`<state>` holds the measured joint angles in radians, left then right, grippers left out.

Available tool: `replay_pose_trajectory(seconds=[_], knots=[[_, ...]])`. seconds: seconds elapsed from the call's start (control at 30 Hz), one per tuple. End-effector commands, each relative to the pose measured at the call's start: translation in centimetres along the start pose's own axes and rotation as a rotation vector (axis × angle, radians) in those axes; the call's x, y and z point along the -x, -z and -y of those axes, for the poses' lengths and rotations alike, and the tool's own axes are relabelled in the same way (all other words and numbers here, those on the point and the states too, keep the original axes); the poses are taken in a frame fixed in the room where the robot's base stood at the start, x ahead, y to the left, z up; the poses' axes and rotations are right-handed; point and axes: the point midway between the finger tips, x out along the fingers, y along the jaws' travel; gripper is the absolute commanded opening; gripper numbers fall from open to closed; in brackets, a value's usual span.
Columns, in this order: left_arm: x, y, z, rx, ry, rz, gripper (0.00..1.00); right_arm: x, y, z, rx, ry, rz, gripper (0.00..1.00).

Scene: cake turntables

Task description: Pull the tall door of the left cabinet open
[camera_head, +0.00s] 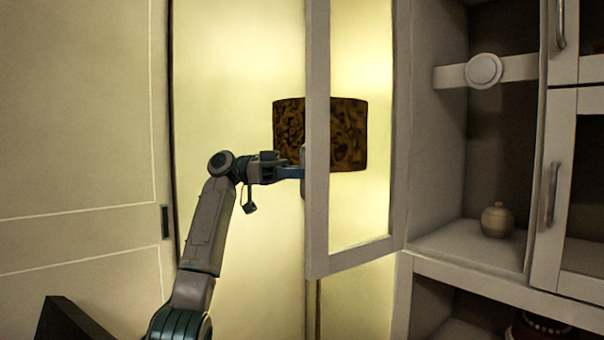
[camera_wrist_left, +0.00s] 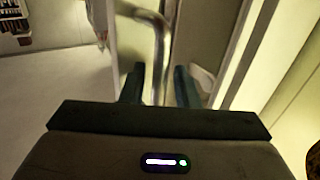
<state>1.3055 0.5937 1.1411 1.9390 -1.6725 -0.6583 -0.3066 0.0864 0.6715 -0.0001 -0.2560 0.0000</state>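The tall glass-paned door (camera_head: 317,225) of the left cabinet stands swung well out from the cabinet (camera_head: 437,150), leaving its shelves exposed. My left gripper (camera_head: 297,172) is at the outer face of the door, at its handle, which the door frame partly hides in the head view. In the left wrist view the curved metal handle (camera_wrist_left: 161,45) runs down between the two dark fingers of my left gripper (camera_wrist_left: 159,85). The fingers stand apart, with a gap showing on each side of the bar. My right gripper is not in view.
A dark patterned lampshade (camera_head: 289,130) shows behind the door and through its glass. A small jar (camera_head: 497,220) stands on the cabinet shelf. A neighbouring door with a handle (camera_head: 552,195) is at the right. A pale panelled wall or door (camera_head: 75,130) fills the left.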

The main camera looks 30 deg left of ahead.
Motion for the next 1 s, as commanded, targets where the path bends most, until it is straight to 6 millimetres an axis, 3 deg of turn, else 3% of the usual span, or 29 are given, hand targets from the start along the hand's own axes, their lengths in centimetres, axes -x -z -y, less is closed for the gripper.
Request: replay_pose_trajectory(seconds=[0.33,0.8,1.0], knots=[[0.8,0.0,0.0,0.000,0.002,-0.001,0.28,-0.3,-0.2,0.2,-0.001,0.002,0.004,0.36],[9.2,0.0,0.1,0.000,0.001,-0.001,0.28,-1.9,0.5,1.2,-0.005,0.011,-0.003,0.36],[10.6,0.0,0.1,0.000,-0.001,0.000,0.28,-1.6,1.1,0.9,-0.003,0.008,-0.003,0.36]])
